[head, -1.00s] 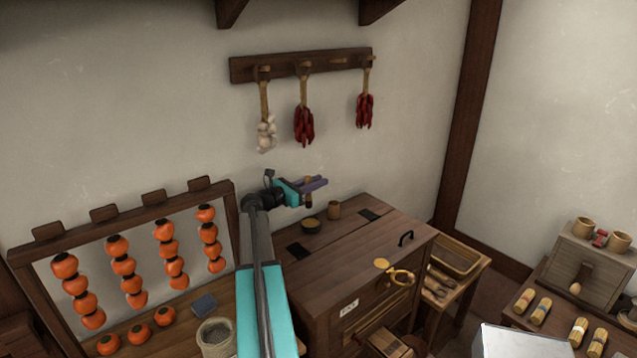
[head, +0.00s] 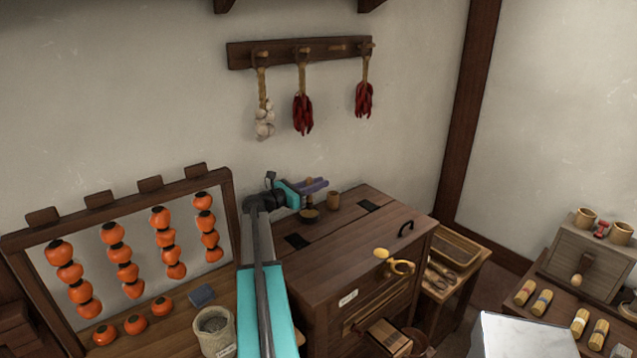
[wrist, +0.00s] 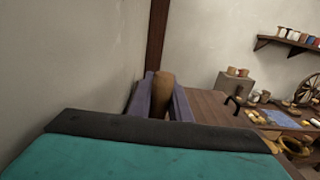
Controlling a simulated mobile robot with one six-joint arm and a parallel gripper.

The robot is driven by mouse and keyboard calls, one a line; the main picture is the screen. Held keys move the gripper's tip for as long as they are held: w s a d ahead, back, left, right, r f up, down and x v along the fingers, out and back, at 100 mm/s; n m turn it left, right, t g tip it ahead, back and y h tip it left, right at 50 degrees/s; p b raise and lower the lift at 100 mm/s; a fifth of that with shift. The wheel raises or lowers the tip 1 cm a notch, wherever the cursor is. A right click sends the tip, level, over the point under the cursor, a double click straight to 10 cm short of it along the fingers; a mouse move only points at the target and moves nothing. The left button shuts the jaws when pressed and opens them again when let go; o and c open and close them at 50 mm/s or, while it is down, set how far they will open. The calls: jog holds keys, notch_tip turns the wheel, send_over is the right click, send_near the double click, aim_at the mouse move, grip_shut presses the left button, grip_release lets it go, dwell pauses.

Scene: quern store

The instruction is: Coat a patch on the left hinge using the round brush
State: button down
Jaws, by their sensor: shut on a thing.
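My gripper (head: 316,186) is shut on the round brush (head: 308,199), above the back of the wooden chest. The brush points down, and its lower end is at the small dark bowl (head: 309,215); I cannot tell whether it touches what is inside. In the wrist view the brown brush handle (wrist: 163,92) stands between the purple fingers. The left hinge (head: 297,241) is a dark plate on the chest top (head: 350,243), in front of and left of the bowl. No coating shows on it at this size.
A wooden cup (head: 333,199) stands close to the right of the bowl. The right hinge (head: 370,206) and a black handle (head: 406,228) are farther right on the chest. A persimmon rack (head: 232,205) stands at left. The wall is close behind.

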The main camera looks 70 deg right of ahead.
jog(key=shift+f, duration=0.65)
jog(key=shift+f+b, duration=0.45)
jog(key=shift+f, duration=0.1)
dwell(1.6)
jog(key=shift+r, duration=0.15)
notch_tip(320, 180, up, 7)
jog(key=p, duration=0.4)
dwell(0.7)
jog(key=shift+s, duration=0.1)
dwell(0.4)
